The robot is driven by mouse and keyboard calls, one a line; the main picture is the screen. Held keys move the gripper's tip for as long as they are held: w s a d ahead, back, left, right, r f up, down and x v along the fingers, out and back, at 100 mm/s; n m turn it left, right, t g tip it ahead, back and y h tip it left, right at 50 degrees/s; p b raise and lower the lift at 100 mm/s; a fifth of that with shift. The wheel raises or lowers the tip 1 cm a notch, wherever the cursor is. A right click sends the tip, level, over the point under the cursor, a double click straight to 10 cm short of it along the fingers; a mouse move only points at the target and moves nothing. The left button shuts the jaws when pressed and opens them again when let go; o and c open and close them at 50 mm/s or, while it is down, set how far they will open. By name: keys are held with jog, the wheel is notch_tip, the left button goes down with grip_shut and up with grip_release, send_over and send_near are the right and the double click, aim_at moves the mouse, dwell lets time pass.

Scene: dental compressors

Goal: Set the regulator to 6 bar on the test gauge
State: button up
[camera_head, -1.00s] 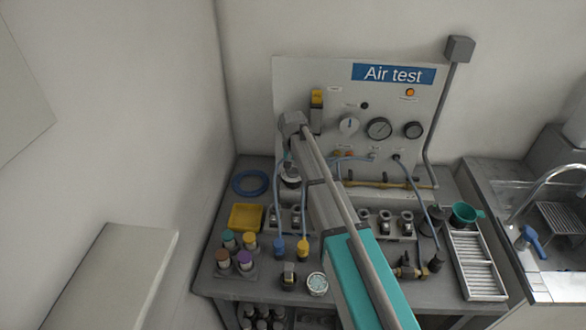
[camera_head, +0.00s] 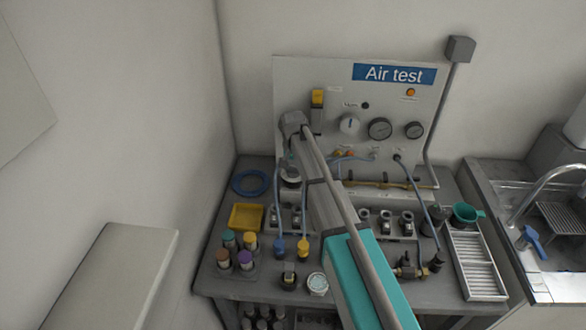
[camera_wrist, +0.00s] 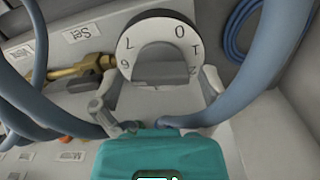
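In the wrist view a knob with a white numbered ring (camera_wrist: 126,58) and a dark top edge, which looks like the regulator, sits between two grey finger parts of my gripper (camera_wrist: 158,100). The teal gripper body fills the bottom middle. Contact between fingers and knob is not clear. In the head view my gripper (camera_head: 289,158) points down over the round regulator (camera_head: 290,174) at the left front of the panel; my arm hides part of that area. A large dark-rimmed gauge (camera_head: 380,129) and a smaller one (camera_head: 414,130) are on the panel; their labels and readings are too small to read.
Blue hoses (camera_wrist: 258,70) pass close on both sides of the gripper. A brass pipe (camera_wrist: 72,73) runs beside the knob. The bench holds a yellow tray (camera_head: 246,217), capped bottles (camera_head: 223,258), fittings and a slotted white tray (camera_head: 476,265). A wall stands close at left.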

aim_at(294, 168)
jog(key=shift+n, duration=0.4)
jog(key=n, duration=0.4)
jog(key=shift+d+n, duration=0.1)
jog(key=shift+n, duration=0.3)
jog(key=n, duration=0.5)
jog(key=shift+d, duration=0.1)
jog(key=shift+r+n, duration=0.3)
notch_tip(294, 168, up, 13)
jog(key=p, duration=1.3)
jog(key=shift+r+p, duration=0.15)
jog(key=shift+p, duration=0.25)
jog(key=s+d+f+m+b, duration=0.2)
jog(key=s+d+m, duration=0.2)
jog(key=s+d, duration=0.6)
jog(key=s+d+f+m+b, duration=0.3)
jog(key=s+d, duration=0.8)
jog(key=s, duration=0.4)
jog(key=shift+s+d+f+m+b, duration=0.3)
jog(key=shift+s+f+m+b, duration=0.05)
jog(key=shift+m, duration=0.55)
